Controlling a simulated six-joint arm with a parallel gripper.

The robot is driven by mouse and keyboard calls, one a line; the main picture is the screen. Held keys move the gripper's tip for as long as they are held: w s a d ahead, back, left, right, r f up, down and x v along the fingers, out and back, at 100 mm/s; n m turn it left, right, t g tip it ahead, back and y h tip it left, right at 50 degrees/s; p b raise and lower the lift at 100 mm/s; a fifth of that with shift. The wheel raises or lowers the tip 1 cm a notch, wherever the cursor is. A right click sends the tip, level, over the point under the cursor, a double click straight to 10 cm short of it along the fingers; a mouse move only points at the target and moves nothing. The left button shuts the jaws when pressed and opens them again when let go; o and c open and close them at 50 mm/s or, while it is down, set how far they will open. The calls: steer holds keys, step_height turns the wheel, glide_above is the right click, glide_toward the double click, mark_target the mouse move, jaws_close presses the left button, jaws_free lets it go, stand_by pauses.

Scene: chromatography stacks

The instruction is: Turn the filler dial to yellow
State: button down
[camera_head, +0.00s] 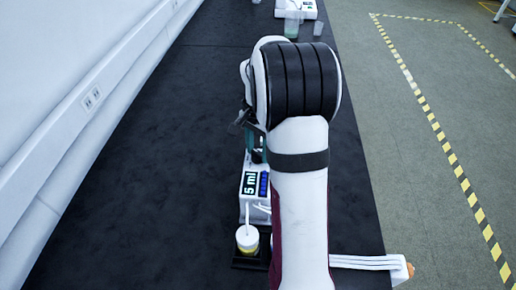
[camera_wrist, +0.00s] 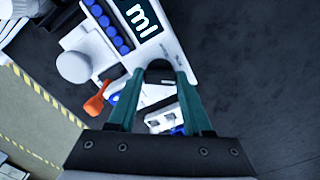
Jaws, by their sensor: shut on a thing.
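The filler is a white box with a dark "5 ml" display (camera_head: 250,184) and a row of blue lights or buttons. In the wrist view its white body (camera_wrist: 172,42) shows with part of the display (camera_wrist: 143,16). My gripper (camera_wrist: 162,76) points at the filler with teal fingers shut on a dark rounded piece that seems to be the dial (camera_wrist: 159,66). Most of the dial is hidden between the fingers, and I cannot tell which colour it points to. In the head view my arm hides the right part of the filler, and only a bit of a teal finger (camera_head: 257,150) shows.
A yellow-and-white container (camera_head: 247,238) stands in a black tray in front of the filler, with a thin tube above it. The dark bench (camera_head: 150,150) is clear on the left, up to the wall. Cups (camera_head: 291,27) stand at the far end.

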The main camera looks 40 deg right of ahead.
steer(key=shift+m, duration=1.5)
steer(key=shift+c, duration=1.6)
jaws_free()
step_height(320, 180, up, 16)
